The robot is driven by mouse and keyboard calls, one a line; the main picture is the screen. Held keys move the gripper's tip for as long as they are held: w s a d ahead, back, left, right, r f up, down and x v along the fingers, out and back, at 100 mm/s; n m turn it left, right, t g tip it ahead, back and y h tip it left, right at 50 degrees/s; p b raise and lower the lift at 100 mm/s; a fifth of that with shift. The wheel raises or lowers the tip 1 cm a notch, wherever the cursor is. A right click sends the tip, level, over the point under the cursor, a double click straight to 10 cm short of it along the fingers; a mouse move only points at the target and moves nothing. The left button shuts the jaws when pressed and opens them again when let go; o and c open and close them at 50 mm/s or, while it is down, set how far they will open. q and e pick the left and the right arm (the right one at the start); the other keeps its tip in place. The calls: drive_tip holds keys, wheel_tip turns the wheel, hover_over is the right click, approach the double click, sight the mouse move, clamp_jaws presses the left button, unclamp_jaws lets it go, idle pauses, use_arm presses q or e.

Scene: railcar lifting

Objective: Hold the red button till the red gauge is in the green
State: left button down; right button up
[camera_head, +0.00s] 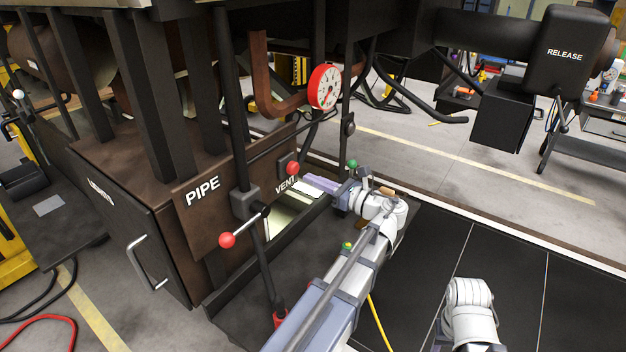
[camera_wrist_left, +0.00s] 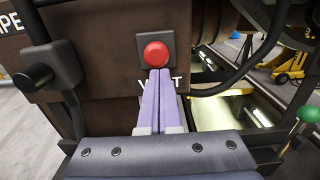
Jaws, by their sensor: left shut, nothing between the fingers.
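The red button (camera_head: 292,168) sits on a dark square plate on the brown panel, above the word VENT. It also shows in the left wrist view (camera_wrist_left: 155,54). The red gauge (camera_head: 325,87) has a red rim and a white face; its needle is too small to read against the green. My left gripper (camera_head: 307,178) is shut and empty, pointing at the panel. In the left wrist view its fingertips (camera_wrist_left: 158,71) overlap the button's lower edge. I cannot tell whether they touch or press it. My right gripper is out of view.
A lever with a red ball knob (camera_head: 227,240) stands left of the button, near the PIPE label (camera_head: 202,191). A brown bent pipe (camera_head: 262,80) rises beside the gauge. A green knob (camera_wrist_left: 310,112) is at the right. A black RELEASE box (camera_head: 566,55) hangs at upper right.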

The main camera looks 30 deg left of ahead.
use_arm(q)
drive_tip(key=d, duration=1)
drive_tip(key=shift+s+d, duration=0.2)
drive_tip(key=shift+s, duration=0.15)
drive_tip(key=shift+f, duration=0.15)
drive_tip(key=s+d+f+n+h+b, duration=0.1)
drive_tip(key=s+d+f+n+h, duration=0.1)
drive_tip(key=f, duration=0.4)
drive_tip(key=s+d+f+n+h+b, duration=0.2)
drive_tip(key=f+h, duration=0.1)
drive_tip(key=f, duration=0.4)
drive_tip(key=s+d+f+n+h+b, duration=0.2)
drive_tip(key=f+h, duration=0.1)
drive_tip(key=f, duration=0.3)
drive_tip(key=shift+s+d+f+n, duration=0.25)
drive_tip(key=shift+d+f+n, duration=0.05)
drive_tip(key=shift+f+n, duration=0.1)
drive_tip(key=s+d+f+n+h+b, duration=0.2)
drive_tip(key=s+d+f+n+h, duration=0.2)
drive_tip(key=d, duration=0.3)
drive_tip(key=s+d+f+n+g+h+b, duration=0.1)
drive_tip(key=s+d+f+n+h+b, duration=0.1)
drive_tip(key=s+d+f+n+h, duration=0.2)
drive_tip(key=s+d+f, duration=0.1)
drive_tip(key=d+f, duration=0.2)
drive_tip(key=shift+d+f+h, duration=0.2)
drive_tip(key=shift+d+h, duration=0.2)
